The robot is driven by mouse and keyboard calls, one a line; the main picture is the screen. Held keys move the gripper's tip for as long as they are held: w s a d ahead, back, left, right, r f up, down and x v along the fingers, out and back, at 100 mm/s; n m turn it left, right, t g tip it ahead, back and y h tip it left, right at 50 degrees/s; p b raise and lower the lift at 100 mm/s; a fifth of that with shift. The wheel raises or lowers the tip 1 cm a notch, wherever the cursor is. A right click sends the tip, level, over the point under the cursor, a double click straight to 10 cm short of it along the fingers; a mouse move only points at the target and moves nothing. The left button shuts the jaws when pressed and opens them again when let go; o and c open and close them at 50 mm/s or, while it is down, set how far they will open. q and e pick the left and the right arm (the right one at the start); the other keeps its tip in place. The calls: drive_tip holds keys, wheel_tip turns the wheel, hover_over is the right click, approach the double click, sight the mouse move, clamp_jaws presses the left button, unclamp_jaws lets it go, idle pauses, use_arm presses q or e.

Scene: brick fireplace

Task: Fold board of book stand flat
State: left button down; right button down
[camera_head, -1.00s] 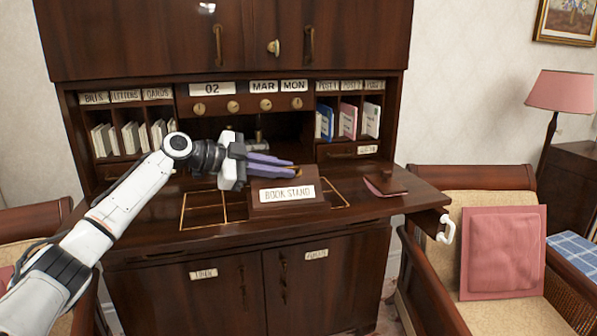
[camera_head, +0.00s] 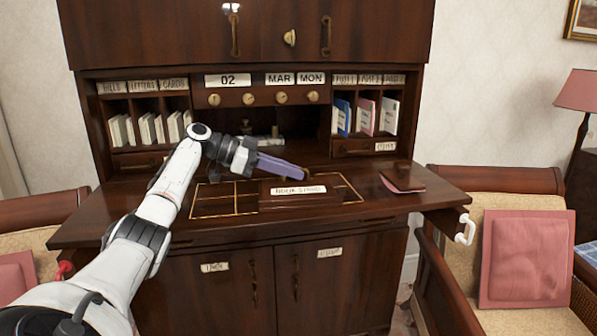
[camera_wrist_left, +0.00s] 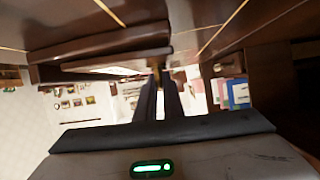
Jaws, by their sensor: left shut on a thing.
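The book stand (camera_head: 312,200) is a dark wooden piece with a white "BOOK STAND" label, on the desk top (camera_head: 400,210). Its labelled board (camera_head: 298,190) leans back at a low angle; a thin gap to flat cannot be judged. My left gripper (camera_head: 300,172) reaches in from the left over the stand's back, its purple-grey fingers nearly together at the board's upper edge by a small brown knob. In the left wrist view the stand (camera_wrist_left: 105,45) shows beside the fingers (camera_wrist_left: 160,85). My right gripper is not in view.
Letter compartments (camera_head: 150,125) stand left and right behind the desk top. A small dark book-like item (camera_head: 402,180) lies to the right. Gold outlines (camera_head: 220,200) mark the desk top. A cushioned chair (camera_head: 525,260) stands at right.

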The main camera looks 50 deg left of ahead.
use_arm(q)
drive_tip(key=shift+f, duration=0.35)
drive_tip(key=c, duration=2.2)
unclamp_jaws()
drive_tip(key=shift+w, duration=0.1)
drive_tip(key=b+v, duration=0.1)
drive_tip(key=v, duration=0.9)
drive_tip(key=shift+a+r+b, duration=0.15)
drive_tip(key=shift+b, duration=0.2)
